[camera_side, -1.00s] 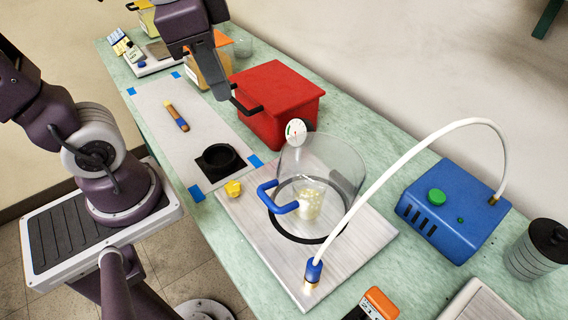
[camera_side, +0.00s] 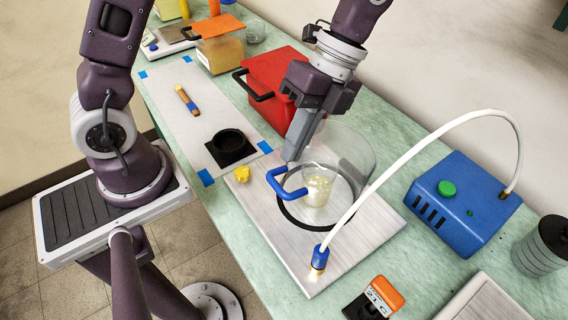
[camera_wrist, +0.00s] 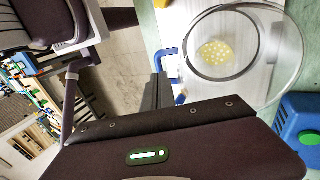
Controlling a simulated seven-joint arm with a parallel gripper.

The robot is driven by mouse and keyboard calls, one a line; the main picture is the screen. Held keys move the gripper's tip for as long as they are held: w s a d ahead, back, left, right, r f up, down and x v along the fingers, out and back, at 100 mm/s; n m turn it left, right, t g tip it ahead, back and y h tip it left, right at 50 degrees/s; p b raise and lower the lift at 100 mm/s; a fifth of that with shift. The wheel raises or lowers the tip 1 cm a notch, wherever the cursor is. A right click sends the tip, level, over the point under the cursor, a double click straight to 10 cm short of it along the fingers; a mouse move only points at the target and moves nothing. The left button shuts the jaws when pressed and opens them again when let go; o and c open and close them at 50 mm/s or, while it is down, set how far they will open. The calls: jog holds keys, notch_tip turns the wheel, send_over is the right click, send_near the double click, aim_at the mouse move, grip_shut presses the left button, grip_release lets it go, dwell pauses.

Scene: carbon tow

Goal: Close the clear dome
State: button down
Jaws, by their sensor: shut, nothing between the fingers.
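The clear dome (camera_side: 352,155) stands on the pale base plate (camera_side: 366,236), over or beside the dark ring (camera_side: 290,214). It looks tilted back from the ring, though its exact angle is hard to tell. Its blue handle (camera_side: 278,184) is at the front left; it also shows in the wrist view (camera_wrist: 167,62).
A white hose (camera_side: 425,135) arches from the blue pump box (camera_side: 452,205) to a blue fitting (camera_side: 320,257) on the plate's front. A red box (camera_side: 270,80) stands behind my gripper. A yellow lump (camera_side: 243,174) and a black round dish (camera_side: 229,141) lie to the left.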

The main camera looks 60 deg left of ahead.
aim_at(273, 186)
jog(key=shift+x, duration=2.35)
jog(key=shift+x, duration=3.15)
jog(key=shift+s+a+r, duration=0.1)
jog(key=shift+s, duration=0.05)
jog(key=s+r+v, duration=0.1)
jog(key=s+v, duration=0.2)
jog(key=v, duration=1)
jog(key=s+a+r+n+t, duration=0.6)
jog(key=a+n+t, duration=0.3)
jog(key=n, duration=0.9)
jog(key=shift+s+a+r+t, duration=0.35)
jog(key=shift+r+t, duration=0.45)
jog(key=shift+t, duration=0.1)
